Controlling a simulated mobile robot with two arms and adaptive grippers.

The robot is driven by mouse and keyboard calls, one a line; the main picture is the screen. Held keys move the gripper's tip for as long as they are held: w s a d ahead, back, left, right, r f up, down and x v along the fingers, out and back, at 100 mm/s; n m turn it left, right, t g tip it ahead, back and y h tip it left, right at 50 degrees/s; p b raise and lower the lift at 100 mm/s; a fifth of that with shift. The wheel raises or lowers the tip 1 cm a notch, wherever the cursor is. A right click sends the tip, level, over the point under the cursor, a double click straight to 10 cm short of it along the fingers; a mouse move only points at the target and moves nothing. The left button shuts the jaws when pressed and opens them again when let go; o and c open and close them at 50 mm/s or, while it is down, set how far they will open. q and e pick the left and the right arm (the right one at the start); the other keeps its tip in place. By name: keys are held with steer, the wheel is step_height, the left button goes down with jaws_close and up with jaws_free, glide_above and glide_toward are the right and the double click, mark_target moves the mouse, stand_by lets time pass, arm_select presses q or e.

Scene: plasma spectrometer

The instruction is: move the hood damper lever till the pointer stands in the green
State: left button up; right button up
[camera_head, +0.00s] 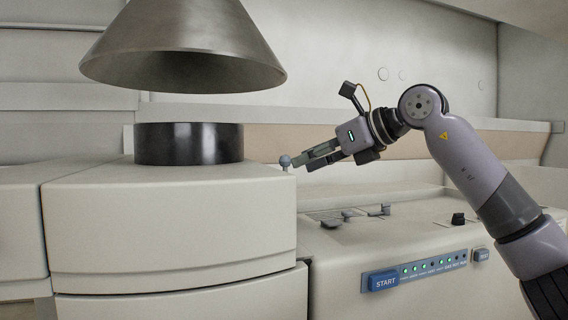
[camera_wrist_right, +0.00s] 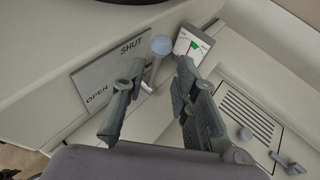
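The hood damper lever, with a round grey-blue knob (camera_wrist_right: 161,45), stands up beside a grey plate (camera_wrist_right: 107,78) marked OPEN and SHUT; the knob is nearer the SHUT end. In the head view the knob (camera_head: 285,161) is at the right edge of the big cream housing. A small white gauge (camera_wrist_right: 194,45) with a green patch is just right of the knob; its pointer is too small to read. My right gripper (camera_head: 299,161) is at the lever. In the wrist view its fingers (camera_wrist_right: 160,65) are apart, with the lever between or just beyond the tips. My left gripper is not in view.
A metal hood cone (camera_head: 185,50) hangs above a black cylinder (camera_head: 188,144) on the cream housing (camera_head: 170,215). Air right of the lever is clear.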

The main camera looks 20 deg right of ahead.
mark_target(285, 168)
steer(key=p+x, duration=0.1)
steer(key=x, duration=0.4)
steer(key=shift+w+a+r+p, duration=0.1)
steer(key=shift+a+r+p, duration=0.05)
steer(key=shift+a+p, duration=0.15)
steer(key=shift+w+a+f, duration=0.2)
steer(key=shift+w+f, duration=0.15)
steer(key=shift+w, duration=0.1)
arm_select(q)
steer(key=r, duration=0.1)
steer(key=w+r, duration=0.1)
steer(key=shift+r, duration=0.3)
arm_select(e)
steer(key=shift+c, duration=0.4)
steer(key=shift+c, duration=0.6)
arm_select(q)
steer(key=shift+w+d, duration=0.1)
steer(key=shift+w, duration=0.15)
arm_select(e)
jaws_close()
